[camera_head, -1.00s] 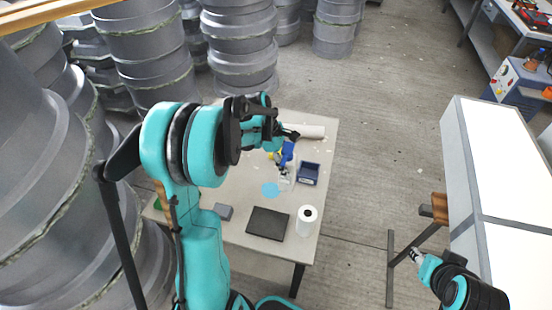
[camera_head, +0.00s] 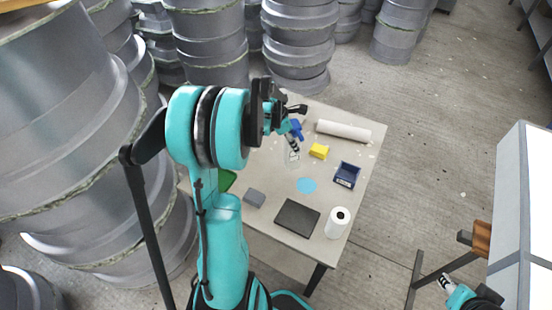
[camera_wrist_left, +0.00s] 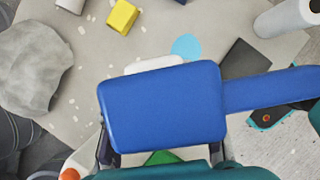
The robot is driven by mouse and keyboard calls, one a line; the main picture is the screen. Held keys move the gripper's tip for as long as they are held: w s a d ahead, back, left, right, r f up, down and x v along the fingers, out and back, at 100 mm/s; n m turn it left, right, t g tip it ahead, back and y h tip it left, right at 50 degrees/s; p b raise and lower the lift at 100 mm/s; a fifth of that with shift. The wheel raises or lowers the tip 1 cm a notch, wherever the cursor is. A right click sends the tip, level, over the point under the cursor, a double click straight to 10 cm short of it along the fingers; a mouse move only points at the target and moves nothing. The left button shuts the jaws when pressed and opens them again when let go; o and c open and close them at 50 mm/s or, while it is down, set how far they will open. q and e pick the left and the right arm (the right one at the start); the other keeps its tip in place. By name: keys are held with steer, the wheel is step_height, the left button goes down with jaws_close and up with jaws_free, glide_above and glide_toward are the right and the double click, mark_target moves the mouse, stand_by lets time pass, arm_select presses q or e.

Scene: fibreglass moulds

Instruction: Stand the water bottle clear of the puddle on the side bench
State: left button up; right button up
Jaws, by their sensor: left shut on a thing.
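The water bottle (camera_head: 292,156) is clear, with a blue top (camera_head: 297,130). My left gripper (camera_head: 291,112) is shut on its top, over the far part of the side bench (camera_head: 270,228). In the left wrist view the blue top (camera_wrist_left: 160,105) fills the middle and hides most of the bottle. The light blue puddle (camera_head: 306,185) lies nearer and right of the bottle in the head view; it also shows in the left wrist view (camera_wrist_left: 186,46). I cannot tell whether the bottle's base touches the bench. My right gripper (camera_head: 446,283) is off the bench at lower right.
On the bench are a yellow block (camera_head: 319,151), a white roll (camera_head: 343,131), a blue bin (camera_head: 347,175), a dark pad (camera_head: 297,217), a paper roll (camera_head: 338,222) and a grey block (camera_head: 255,198). A crumpled grey thing (camera_wrist_left: 38,65) is left in the wrist view. Grey moulds (camera_head: 60,130) crowd the left.

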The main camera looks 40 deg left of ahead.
arm_select(q)
steer(key=s+a+f+b, duration=0.1)
steer(key=a+f+b, duration=0.2)
steer(key=a+f, duration=0.3)
steer(key=shift+s+a+f, duration=0.15)
steer(key=shift+a+f, duration=0.05)
steer(key=shift+f, duration=0.75)
steer(key=shift+f, duration=0.15)
steer(key=o, duration=1.3)
